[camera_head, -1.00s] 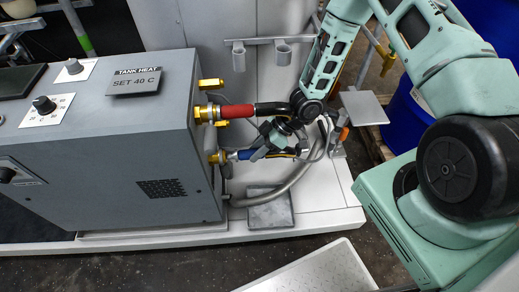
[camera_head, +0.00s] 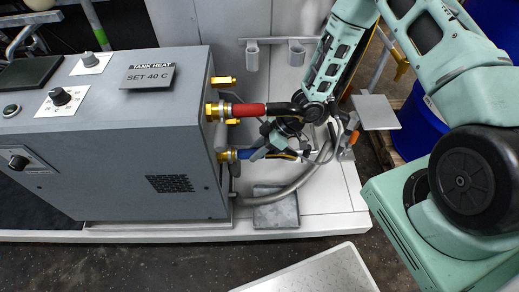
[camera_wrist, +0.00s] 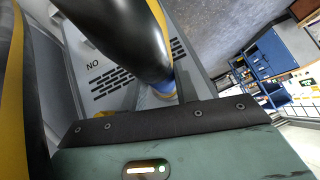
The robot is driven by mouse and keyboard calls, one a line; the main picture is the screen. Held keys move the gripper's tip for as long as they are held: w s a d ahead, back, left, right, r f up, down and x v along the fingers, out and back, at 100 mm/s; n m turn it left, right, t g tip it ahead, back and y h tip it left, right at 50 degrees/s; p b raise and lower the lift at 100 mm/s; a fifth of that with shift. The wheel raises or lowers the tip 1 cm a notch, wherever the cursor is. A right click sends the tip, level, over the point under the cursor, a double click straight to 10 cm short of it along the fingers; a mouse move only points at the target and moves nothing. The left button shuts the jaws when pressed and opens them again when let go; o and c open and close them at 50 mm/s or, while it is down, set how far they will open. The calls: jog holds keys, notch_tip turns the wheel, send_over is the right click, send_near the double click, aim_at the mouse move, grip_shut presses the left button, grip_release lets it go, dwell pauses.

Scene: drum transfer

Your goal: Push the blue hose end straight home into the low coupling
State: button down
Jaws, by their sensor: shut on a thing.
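The blue hose end (camera_head: 247,154) lies level in front of the low brass coupling (camera_head: 228,155) on the heater's side. Its tip meets the coupling's mouth in the head view; I cannot tell how deep it sits. My gripper (camera_head: 273,151) is shut on the hose just behind the blue part, on the side away from the heater. A dark gripper edge hides what lies below.
The grey heater cabinet (camera_head: 120,165) stands at left. Just above my gripper, a red-ended hose (camera_head: 249,109) sits in the upper brass coupling (camera_head: 217,111). A grey flexible hose (camera_head: 295,187) curves below. A grey plate (camera_head: 276,212) lies on the white base.

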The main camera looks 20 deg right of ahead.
jog(key=shift+a, duration=0.2)
jog(key=c, duration=1)
grip_release()
jog(key=shift+w, duration=0.1)
jog(key=p+v, duration=0.2)
jog(key=v, duration=1.5)
jog(key=shift+r, duration=0.25)
jog(key=shift+d, duration=0.1)
